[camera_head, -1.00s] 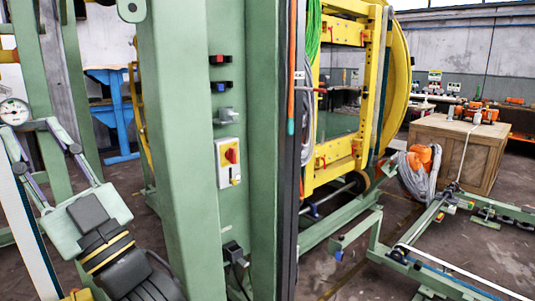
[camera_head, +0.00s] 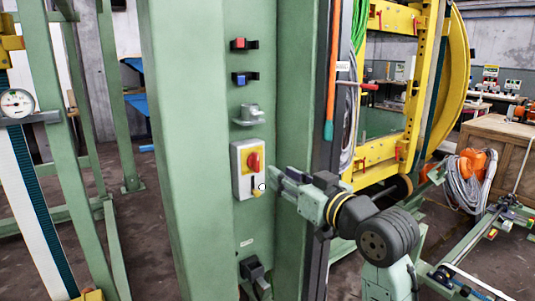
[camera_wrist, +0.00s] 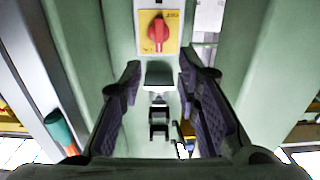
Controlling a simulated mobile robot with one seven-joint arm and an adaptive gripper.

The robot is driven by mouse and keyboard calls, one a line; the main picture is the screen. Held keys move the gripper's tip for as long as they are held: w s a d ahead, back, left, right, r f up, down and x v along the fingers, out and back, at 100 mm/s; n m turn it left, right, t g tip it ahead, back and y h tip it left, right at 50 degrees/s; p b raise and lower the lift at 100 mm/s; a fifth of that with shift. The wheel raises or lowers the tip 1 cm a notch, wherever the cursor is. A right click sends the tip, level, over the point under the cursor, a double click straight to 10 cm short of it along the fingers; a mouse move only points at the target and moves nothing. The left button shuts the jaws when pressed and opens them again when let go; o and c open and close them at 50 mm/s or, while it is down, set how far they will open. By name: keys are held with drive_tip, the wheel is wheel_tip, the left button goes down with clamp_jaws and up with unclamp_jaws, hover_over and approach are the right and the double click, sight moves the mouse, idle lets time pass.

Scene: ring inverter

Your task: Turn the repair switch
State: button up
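The repair switch is a red rotary knob (camera_head: 254,161) on a yellow plate on a light grey box (camera_head: 239,186), mounted on a green panel. My gripper (camera_head: 276,175) is just right of the box in the head view. In the wrist view my gripper (camera_wrist: 160,67) is open, with two dark fingers spread apart and nothing between the tips. The red knob (camera_wrist: 158,32) shows beyond the fingertips, near the top centre, apart from them. Its handle lies roughly vertical in that view. The exact distance to the box is hard to tell.
Above the switch on the panel are a grey socket (camera_head: 248,115), a blue-marked device (camera_head: 240,79) and a red one (camera_head: 239,44). A black connector (camera_head: 254,271) sits below. Green column walls (camera_head: 187,150) flank the panel. An orange bar (camera_head: 333,70) hangs on the right.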

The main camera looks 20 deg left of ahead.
sight(258, 159)
drive_tip(key=p+x, duration=0.3)
drive_tip(key=x, duration=0.8)
drive_tip(key=shift+d+r, duration=0.1)
clamp_jaws()
idle(0.3)
